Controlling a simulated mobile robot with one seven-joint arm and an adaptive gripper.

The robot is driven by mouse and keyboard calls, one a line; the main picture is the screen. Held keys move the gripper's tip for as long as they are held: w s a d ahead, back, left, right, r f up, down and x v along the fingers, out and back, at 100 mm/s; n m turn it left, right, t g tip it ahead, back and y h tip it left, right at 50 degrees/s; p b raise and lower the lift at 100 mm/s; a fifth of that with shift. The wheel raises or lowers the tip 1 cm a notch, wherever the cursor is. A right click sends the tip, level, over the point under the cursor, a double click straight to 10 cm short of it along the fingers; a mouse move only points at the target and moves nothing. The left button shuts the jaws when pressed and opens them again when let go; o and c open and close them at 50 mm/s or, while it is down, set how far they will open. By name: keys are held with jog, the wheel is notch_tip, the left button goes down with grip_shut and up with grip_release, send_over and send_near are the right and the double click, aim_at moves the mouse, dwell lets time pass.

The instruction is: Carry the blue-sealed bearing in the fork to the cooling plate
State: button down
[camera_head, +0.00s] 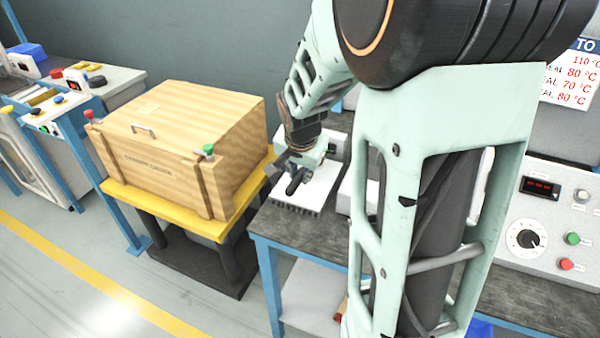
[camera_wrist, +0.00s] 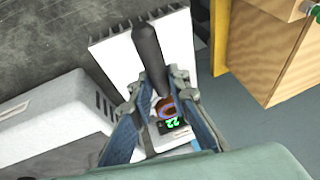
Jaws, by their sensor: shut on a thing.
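My gripper (camera_head: 300,165) is over the white finned cooling plate (camera_head: 318,200) at the left end of the bench. It is shut on the black-handled fork (camera_head: 293,183). In the wrist view the fork's handle (camera_wrist: 147,45) sticks out beyond my fingers (camera_wrist: 158,92), over the plate (camera_wrist: 112,47). A blue ring on a brownish part, seemingly the blue-sealed bearing (camera_wrist: 168,107), shows between my fingers beside a green 22 readout (camera_wrist: 173,123). I cannot tell whether the bearing touches the plate. The head view does not show the bearing clearly.
A wooden crate (camera_head: 180,150) stands on a yellow-topped stand left of the bench (camera_head: 300,232). A pale box-shaped unit (camera_wrist: 45,125) is close beside the plate. A control panel (camera_head: 548,220) is at the right. My arm hides much of the bench.

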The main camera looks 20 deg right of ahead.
jog(key=shift+f+b, duration=0.95)
jog(key=shift+f, duration=0.05)
jog(key=shift+f+b, duration=0.25)
jog(key=shift+b, duration=0.1)
jog(key=c, duration=1.8)
grip_release()
jog(key=shift+o, duration=0.2)
jog(key=shift+f, duration=0.1)
